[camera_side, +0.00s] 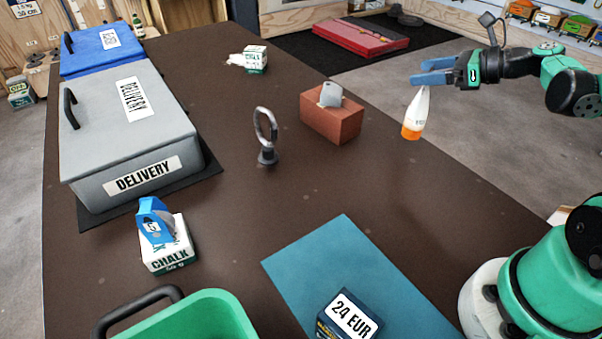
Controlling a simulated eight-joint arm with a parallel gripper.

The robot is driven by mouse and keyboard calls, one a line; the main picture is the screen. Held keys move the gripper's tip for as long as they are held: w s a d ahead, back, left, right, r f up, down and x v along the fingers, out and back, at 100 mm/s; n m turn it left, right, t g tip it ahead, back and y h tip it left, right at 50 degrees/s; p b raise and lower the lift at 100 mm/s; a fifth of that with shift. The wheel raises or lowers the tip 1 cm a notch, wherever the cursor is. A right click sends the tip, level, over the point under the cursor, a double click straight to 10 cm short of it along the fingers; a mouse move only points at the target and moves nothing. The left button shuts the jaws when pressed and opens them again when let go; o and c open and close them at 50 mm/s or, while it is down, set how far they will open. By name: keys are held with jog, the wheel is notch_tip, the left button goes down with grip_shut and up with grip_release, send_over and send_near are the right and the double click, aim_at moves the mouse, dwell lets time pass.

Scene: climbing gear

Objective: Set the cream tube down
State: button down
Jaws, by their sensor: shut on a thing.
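The cream tube (416,116) is white with an orange cap and hangs cap-down, slightly tilted, at the right of the view. My gripper (434,73) has blue fingers and is shut on the tube's upper end. The tube appears to be held in the air near the table's right edge. How high it is above the table cannot be told from this one view.
A brown brick (331,118) with a grey piece on top stands left of the tube. A metal ring on a stand (266,137), a grey delivery box (128,133), chalk boxes (168,246) and a teal mat (335,270) occupy the dark table (240,210). The table's centre right is clear.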

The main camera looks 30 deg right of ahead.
aim_at(429, 92)
jog(key=shift+f, duration=2.25)
